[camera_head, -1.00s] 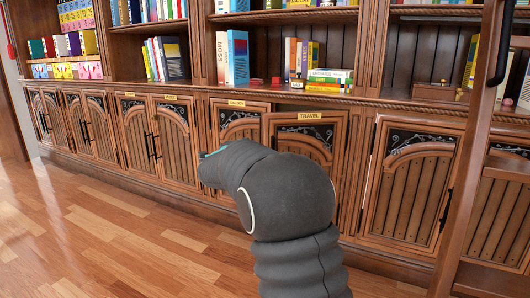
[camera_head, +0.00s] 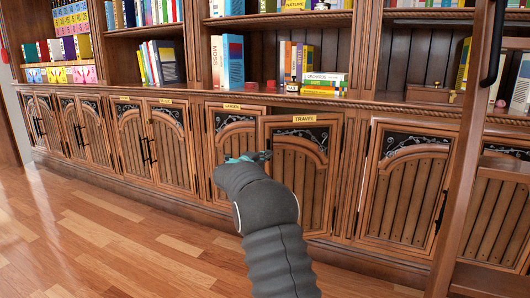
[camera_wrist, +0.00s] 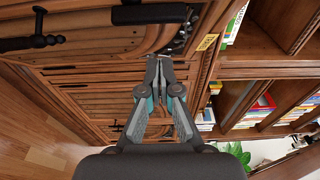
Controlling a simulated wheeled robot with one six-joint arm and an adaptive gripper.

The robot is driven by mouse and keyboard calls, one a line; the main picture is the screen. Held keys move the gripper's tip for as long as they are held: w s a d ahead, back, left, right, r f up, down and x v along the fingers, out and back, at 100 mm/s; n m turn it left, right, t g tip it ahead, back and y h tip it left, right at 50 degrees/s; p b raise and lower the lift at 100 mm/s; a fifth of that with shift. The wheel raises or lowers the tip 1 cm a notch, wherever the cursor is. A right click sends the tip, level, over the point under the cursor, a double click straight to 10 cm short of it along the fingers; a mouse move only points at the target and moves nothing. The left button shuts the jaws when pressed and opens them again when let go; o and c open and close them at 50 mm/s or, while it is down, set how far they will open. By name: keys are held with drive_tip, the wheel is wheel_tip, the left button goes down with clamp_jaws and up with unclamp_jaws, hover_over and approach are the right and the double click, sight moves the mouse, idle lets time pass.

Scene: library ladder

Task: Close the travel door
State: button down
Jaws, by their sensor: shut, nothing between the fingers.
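The travel door (camera_head: 302,170) is a brown cabinet door with a yellow label reading TRAVEL. It stands slightly ajar, its left edge out in front of the garden door (camera_head: 232,135) beside it. My gripper (camera_head: 262,156) is in front of the left edge of the travel door, and my wrist hides the lower part of that edge. In the wrist view my gripper (camera_wrist: 158,62) has its fingertips together, with nothing between them, close in front of the door fronts. I cannot tell whether the fingertips touch the door.
A ladder rail (camera_head: 468,150) stands at the right. Shelves with books (camera_head: 312,70) run above the cabinets. Black bar handles (camera_head: 150,148) stick out from the doors further left. The wooden floor (camera_head: 110,245) is clear at the left.

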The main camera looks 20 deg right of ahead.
drive_tip(key=shift+w+d, duration=0.25)
drive_tip(key=shift+w, duration=0.5)
drive_tip(key=shift+w+d, duration=0.25)
drive_tip(key=shift+w, duration=0.45)
drive_tip(key=shift+w+d, duration=0.25)
drive_tip(key=shift+w, duration=0.5)
drive_tip(key=shift+p, duration=0.35)
